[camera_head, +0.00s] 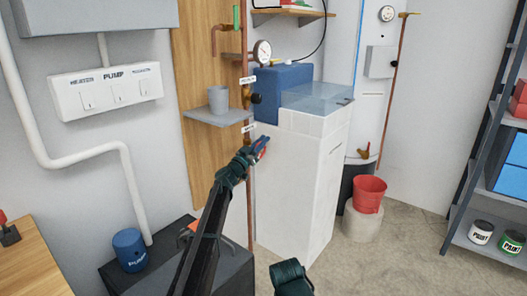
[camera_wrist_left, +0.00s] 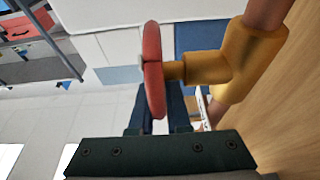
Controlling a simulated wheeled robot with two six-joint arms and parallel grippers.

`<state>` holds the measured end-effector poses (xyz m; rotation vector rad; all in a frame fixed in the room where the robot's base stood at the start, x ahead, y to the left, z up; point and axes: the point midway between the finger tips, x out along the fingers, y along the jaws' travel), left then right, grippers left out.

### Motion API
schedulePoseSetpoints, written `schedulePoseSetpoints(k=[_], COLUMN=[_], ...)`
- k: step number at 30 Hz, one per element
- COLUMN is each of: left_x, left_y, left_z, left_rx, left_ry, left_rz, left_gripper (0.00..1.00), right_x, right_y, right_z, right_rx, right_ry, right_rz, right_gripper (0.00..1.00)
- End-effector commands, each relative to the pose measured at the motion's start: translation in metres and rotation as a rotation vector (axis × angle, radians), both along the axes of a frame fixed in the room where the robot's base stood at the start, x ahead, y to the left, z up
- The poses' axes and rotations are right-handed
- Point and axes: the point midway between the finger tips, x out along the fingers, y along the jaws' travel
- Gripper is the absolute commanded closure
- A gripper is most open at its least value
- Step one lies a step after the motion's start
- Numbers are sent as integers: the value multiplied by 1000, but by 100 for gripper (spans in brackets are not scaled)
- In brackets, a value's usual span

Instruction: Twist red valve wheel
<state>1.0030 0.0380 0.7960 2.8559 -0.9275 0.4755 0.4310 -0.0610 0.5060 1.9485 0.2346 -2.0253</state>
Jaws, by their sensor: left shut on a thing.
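The red valve wheel (camera_wrist_left: 153,70) is seen edge-on in the left wrist view. It sits on a short brass stem that joins a brass valve body (camera_wrist_left: 238,62) on a copper pipe. My left gripper (camera_wrist_left: 157,112) is shut on the lower rim of the wheel, with one dark finger on each side. In the head view my left gripper (camera_head: 262,145) is at the vertical copper pipe, in front of the white cabinet, and mostly hides the wheel. Part of my right arm shows at the bottom edge, but its fingers are not visible.
A grey shelf (camera_head: 217,117) with a grey cup (camera_head: 218,99) is just above my left arm. The white cabinet (camera_head: 298,195) stands right of the gripper. A red bucket (camera_head: 369,194) is farther right.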

Motion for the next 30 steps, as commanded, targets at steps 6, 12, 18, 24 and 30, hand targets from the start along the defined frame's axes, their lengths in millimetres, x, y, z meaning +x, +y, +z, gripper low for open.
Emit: schedulePoseSetpoints(k=[6,12,18,24,30], left_x=[-4,-7,-9,-10,-10], left_y=[4,6,7,7,7], left_z=[-4,-1,2,3,3], left_rx=[-84,-137,-163,-170,-170], left_ry=[-115,-188,-225,-236,-235], left_rz=[1,1,1,1,1], left_gripper=[100,100,100,100,100], right_x=[0,0,0,0,0], right_y=[1,1,1,1,1], right_z=[-33,-47,-53,-54,-53], right_rx=[5,4,3,4,4], right_ry=[0,-1,-1,-1,-1], right_rz=[5,1,-1,-2,-2], right_gripper=[50,50,50,50,50])
